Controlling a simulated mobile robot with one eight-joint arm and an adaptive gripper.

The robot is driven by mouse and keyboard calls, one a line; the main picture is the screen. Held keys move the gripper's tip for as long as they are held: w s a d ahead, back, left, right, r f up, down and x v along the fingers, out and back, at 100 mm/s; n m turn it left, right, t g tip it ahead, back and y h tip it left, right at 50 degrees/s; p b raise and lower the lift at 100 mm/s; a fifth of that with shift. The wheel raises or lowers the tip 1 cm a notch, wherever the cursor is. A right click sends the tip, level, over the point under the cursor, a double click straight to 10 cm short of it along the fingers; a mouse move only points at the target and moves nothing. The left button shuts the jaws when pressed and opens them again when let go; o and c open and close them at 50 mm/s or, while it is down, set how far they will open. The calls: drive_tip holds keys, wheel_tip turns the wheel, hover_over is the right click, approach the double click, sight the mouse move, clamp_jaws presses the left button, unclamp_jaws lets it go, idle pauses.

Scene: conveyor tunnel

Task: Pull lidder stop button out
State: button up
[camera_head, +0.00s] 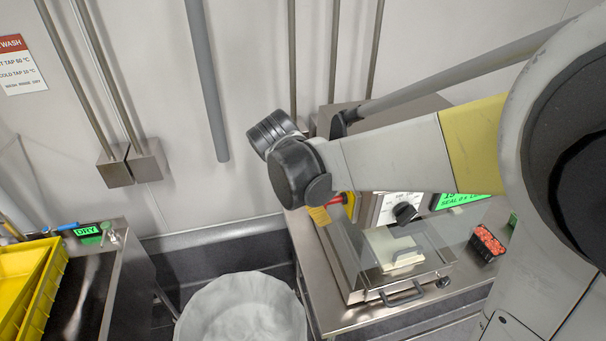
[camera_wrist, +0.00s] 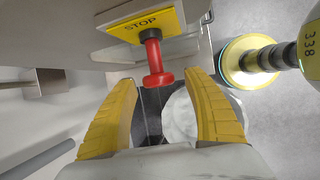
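The lidder stop button is a red knob (camera_wrist: 154,62) on a dark collar, sticking out from a yellow STOP plate (camera_wrist: 172,22) at the top of the wrist view. My gripper (camera_wrist: 162,78) is open, with its yellow ribbed fingers spread left and right. The red knob lies between the fingertips in the picture, with gaps on both sides and no contact visible. In the head view a little of the red button (camera_head: 339,199) shows under my wrist. One yellow finger (camera_head: 319,215) shows beside it; the rest of the gripper is hidden.
The lidder (camera_head: 385,262) has a clear cover and stands on a steel table. A small tray of red food (camera_head: 487,243) is at its right. A white-lined bin (camera_head: 243,310) stands left of the table. Yellow crates (camera_head: 25,275) are at far left.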

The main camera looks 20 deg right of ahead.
drive_tip(key=v, duration=1.2)
drive_tip(key=s+d+f+m+t+y+b, duration=0.2)
drive_tip(key=s+f+m+b, duration=0.3)
drive_tip(key=f, duration=0.5)
drive_tip(key=s+d+f+m+t+y+b, duration=0.2)
drive_tip(key=s+f+m+b, duration=0.4)
drive_tip(key=f+m+b, duration=0.4)
drive_tip(key=shift+d+m+t, duration=0.3)
drive_tip(key=shift+d+m, duration=0.5)
drive_tip(key=shift+d, duration=0.1)
drive_tip(key=shift+s, duration=0.15)
